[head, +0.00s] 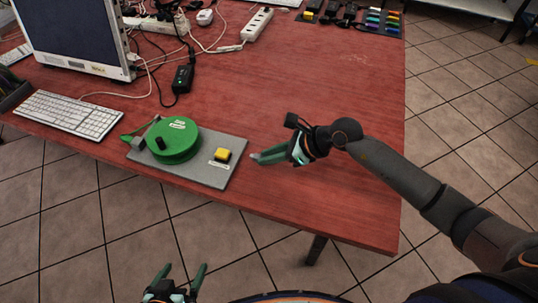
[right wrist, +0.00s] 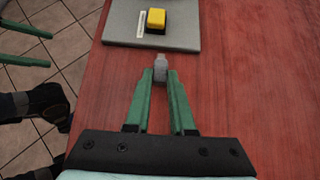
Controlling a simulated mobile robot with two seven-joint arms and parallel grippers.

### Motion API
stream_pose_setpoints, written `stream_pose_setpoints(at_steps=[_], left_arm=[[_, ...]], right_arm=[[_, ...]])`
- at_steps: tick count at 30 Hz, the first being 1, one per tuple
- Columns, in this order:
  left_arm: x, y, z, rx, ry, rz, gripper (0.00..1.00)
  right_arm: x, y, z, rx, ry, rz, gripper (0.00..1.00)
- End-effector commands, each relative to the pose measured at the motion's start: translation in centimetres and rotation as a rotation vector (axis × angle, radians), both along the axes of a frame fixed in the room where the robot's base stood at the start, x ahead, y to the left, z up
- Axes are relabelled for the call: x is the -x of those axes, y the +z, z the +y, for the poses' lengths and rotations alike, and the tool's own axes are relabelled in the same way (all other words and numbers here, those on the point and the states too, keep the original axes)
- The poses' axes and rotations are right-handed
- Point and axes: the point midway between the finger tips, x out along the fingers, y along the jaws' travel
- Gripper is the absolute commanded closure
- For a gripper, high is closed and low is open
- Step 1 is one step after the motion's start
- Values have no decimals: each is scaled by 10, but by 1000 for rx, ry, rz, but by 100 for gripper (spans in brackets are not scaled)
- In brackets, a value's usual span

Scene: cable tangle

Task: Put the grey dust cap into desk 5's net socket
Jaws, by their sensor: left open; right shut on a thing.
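My right gripper (head: 258,158) is shut on the small grey dust cap (right wrist: 160,72); it is over the red desk, just right of the grey board. In the right wrist view the cap sits between the green fingertips (right wrist: 160,78), its end showing beyond them towards the board's edge. My left gripper (head: 182,268) is open and empty, low over the floor in front of the desk. I cannot make out which thing is desk 5's net socket.
The grey board (head: 205,178) carries a green reel (head: 172,140) and a yellow block (head: 222,155). A keyboard (head: 68,115), monitor (head: 75,35), black adapter (head: 183,78) and power strip (head: 257,24) with tangled cables lie left and behind. The red desk (head: 320,90) is clear at middle right.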

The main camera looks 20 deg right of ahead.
Motion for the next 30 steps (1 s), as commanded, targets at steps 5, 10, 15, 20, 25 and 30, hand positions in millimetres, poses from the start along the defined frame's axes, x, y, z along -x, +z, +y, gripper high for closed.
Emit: stream_pose_setpoints(at_steps=[5,10,15,20,25,30], left_arm=[[0,16,0,1,1,-1,0],[0,27,-1,2,0,-1,0],[0,35,0,2,0,-1,0],[0,34,-1,2,0,-1,0],[0,34,0,2,0,-1,0],[0,34,-1,2,0,-1,0]], right_arm=[[0,19,0,0,1,-2,100],[0,33,0,0,1,-2,100],[0,43,0,0,1,-1,100],[0,42,0,-1,0,-1,100],[0,42,0,0,1,-1,87],[0,42,0,0,1,-1,100]])
